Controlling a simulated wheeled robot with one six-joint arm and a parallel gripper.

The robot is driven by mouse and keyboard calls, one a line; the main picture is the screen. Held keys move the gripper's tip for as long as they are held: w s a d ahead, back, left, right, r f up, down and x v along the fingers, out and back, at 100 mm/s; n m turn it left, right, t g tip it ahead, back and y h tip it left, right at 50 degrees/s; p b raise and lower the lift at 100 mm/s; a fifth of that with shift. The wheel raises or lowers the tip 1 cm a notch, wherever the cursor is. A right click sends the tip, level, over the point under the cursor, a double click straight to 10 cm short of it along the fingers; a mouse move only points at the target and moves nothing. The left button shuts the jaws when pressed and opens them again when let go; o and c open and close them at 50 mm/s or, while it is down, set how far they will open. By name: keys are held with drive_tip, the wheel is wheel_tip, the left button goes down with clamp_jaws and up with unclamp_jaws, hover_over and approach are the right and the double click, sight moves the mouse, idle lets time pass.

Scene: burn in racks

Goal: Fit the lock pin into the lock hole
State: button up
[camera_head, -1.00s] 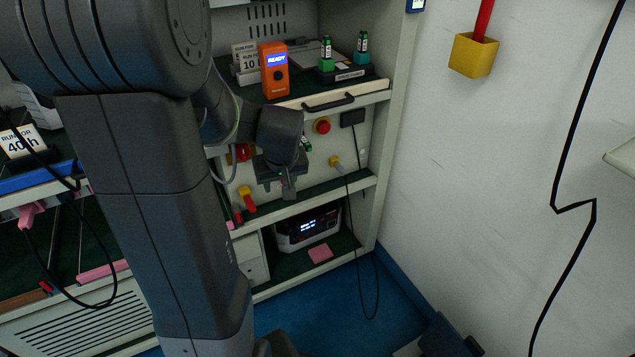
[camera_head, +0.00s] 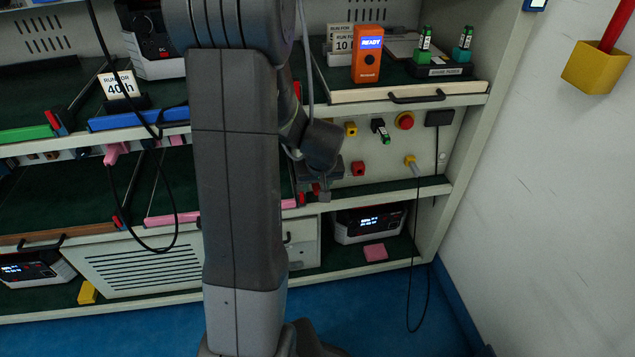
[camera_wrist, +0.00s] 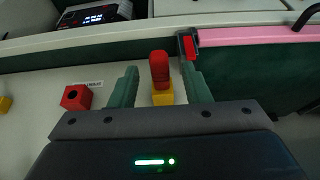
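The lock pin (camera_wrist: 160,68), with a red grip and a yellow base, stands between the fingers of my gripper (camera_wrist: 160,88) in the wrist view. A gap shows on each side of it, so my gripper looks open around it and not touching it. A red block with a dark round hole (camera_wrist: 76,97), which looks like the lock hole, is on the pale panel beside the left finger. That red block is right of my gripper (camera_head: 322,192) in the head view (camera_head: 358,168). There my gripper mostly hides the pin.
An emergency stop (camera_head: 404,121), a yellow block (camera_head: 351,129) and a yellow plug (camera_head: 411,161) with a hanging black cable are on the same panel. A shelf ledge with a drawer handle (camera_head: 417,97) juts out above. A power supply (camera_head: 370,223) stands below.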

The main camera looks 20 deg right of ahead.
clamp_jaws()
drive_tip(key=shift+s+a+b, duration=0.2)
drive_tip(key=shift+s+b, duration=0.25)
drive_tip(key=shift+s, duration=0.45)
idle(1.1)
drive_tip(key=shift+s+a+b, duration=0.2)
drive_tip(key=shift+s+b, duration=0.1)
drive_tip(key=shift+s, duration=0.45)
drive_tip(key=shift+s+a+b, duration=0.2)
drive_tip(key=shift+s+b, duration=0.05)
drive_tip(key=shift+s, duration=0.5)
drive_tip(key=shift+r, duration=0.1)
